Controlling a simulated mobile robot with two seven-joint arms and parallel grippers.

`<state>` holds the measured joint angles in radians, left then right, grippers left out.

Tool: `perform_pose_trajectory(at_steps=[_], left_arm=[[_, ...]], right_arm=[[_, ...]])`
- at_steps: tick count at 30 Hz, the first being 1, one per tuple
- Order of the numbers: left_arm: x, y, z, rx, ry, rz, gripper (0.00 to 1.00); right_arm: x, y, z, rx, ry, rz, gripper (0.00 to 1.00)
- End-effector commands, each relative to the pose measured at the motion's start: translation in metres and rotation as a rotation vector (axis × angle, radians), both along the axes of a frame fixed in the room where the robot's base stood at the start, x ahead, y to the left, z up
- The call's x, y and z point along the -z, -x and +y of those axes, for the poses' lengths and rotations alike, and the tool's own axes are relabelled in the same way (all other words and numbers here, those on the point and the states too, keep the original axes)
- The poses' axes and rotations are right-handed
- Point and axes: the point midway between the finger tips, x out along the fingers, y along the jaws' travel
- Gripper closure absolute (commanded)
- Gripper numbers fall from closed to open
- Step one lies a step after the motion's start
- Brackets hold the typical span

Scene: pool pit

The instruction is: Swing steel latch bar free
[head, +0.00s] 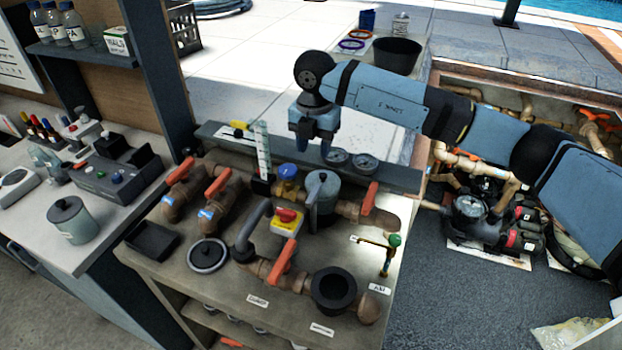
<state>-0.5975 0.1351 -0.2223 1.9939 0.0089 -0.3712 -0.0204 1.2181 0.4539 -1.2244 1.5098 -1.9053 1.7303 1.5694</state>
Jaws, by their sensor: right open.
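My right gripper (312,150) comes in from the right and hangs with its fingers down, open and empty. It appears above the grey lidded pot (322,190) on the pipework bench (225,300). A small dark piece sits on top of this pot. I cannot make out a steel latch bar for certain at this size. A brass piece with a green knob (394,240) stands at the bench's right side, apart from the gripper. My left gripper is not in view.
Brown pipes carry several orange handles (279,262). A yellow box with a red knob (287,220), a blue-capped fitting (288,178), a clear upright tube (263,150) and two gauges (366,163) crowd the bench. A black open cup (333,290) is at the front.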

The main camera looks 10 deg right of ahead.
Motion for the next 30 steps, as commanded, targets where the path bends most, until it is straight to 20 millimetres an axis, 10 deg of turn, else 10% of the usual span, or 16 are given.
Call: perform_pose_trajectory(at_steps=[18,30], left_arm=[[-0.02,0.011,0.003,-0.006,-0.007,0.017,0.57],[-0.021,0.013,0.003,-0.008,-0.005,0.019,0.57]], right_arm=[[0.114,0.001,0.001,-0.002,-0.003,0.005,0.57],[0.132,0.0,0.001,-0.003,-0.003,0.001,0.57]])
